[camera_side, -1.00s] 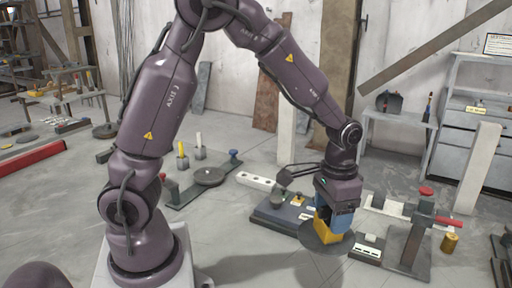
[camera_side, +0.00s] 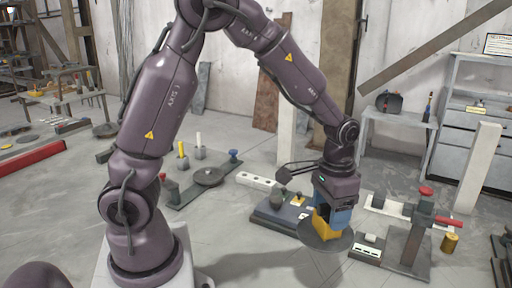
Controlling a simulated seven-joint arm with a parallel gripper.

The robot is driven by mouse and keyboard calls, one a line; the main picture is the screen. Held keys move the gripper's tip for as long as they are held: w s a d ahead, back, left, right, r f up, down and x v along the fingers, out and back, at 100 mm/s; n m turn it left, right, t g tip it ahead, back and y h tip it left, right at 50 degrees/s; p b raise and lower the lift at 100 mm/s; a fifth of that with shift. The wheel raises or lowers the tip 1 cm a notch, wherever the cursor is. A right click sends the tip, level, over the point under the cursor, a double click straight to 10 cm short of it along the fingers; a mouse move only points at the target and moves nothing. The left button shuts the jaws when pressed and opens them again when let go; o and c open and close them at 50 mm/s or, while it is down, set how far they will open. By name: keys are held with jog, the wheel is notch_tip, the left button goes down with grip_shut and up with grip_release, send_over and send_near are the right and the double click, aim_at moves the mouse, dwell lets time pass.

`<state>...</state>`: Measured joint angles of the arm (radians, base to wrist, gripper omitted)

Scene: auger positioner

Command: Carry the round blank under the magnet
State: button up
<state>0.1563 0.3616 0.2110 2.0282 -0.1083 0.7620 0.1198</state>
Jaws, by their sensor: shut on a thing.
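A flat dark grey disc, which looks like the round blank (camera_side: 307,235), is at the lower centre right. My gripper (camera_side: 327,236), with yellow and blue fingers, points down over its middle and is shut on it. The fingers hide the middle of the disc, and I cannot tell whether it hangs clear of the floor. No part is clearly recognisable as the magnet. A post stand with a red knob (camera_side: 426,191) and a red handle (camera_side: 449,222) is to the right of the disc.
A dark base with small fittings (camera_side: 268,218) lies close to the left of the disc. A small box (camera_side: 368,246) is close on its right. A brass cylinder (camera_side: 449,243) stands farther right. The floor in front is clear.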

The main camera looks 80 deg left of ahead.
jog(key=shift+a, duration=0.65)
jog(key=shift+a, duration=0.35)
jog(key=shift+a, duration=0.35)
jog(key=shift+a, duration=0.7)
jog(key=shift+s+a, duration=0.1)
jog(key=shift+a, duration=0.25)
jog(key=shift+a, duration=0.35)
jog(key=shift+a, duration=0.4)
jog(key=shift+s+a, duration=0.1)
jog(key=shift+a, duration=1.3)
jog(key=shift+a, duration=0.35)
